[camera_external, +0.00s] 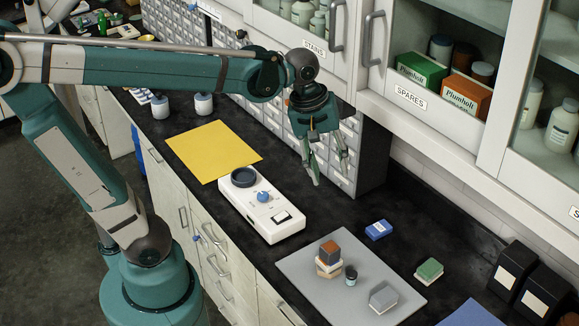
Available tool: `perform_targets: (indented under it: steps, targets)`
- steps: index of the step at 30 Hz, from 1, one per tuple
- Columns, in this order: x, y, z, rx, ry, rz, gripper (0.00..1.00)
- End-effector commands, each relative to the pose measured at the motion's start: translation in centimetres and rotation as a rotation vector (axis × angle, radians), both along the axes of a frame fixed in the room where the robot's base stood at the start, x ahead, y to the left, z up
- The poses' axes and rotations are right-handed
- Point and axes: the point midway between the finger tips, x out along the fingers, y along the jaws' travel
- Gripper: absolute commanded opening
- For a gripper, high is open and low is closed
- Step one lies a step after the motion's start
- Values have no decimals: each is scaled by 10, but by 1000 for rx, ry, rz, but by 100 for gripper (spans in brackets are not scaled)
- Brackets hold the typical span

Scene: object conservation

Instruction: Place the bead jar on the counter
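A small dark-lidded jar (351,275), which may be the bead jar, stands on a grey mat (318,298) on the counter. It is close beside a small stack of blocks. Its contents are too small to make out. My gripper (328,170) points down above the black counter (225,206), right of the white device and well behind the jar. Its fingers are spread with nothing visible between them, so it is open and empty.
The stack has a brown block (330,252) on top. A grey block (383,297) is also on the mat. A white device (261,204), yellow sheet (213,150), blue box (379,229) and green block (429,271) are around it. Wall cabinets (411,97) overhang the back.

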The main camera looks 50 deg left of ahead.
Motion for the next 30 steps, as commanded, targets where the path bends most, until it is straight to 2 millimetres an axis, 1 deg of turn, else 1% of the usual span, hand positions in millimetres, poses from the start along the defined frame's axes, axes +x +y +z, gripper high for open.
perform_targets:
  steps: [1, 9, 15, 23, 29, 30]
  targets:
    - [3, -10, 0, -9, 24, 32, 37]
    - [13, -54, -4, -44, 164, 247, 37]
    - [16, -78, -8, -44, 237, 369, 37]
    - [19, -102, -11, -37, 302, 482, 37]
    - [18, -101, -43, -36, 303, 488, 37]
    - [19, -101, -51, -37, 303, 488, 37]
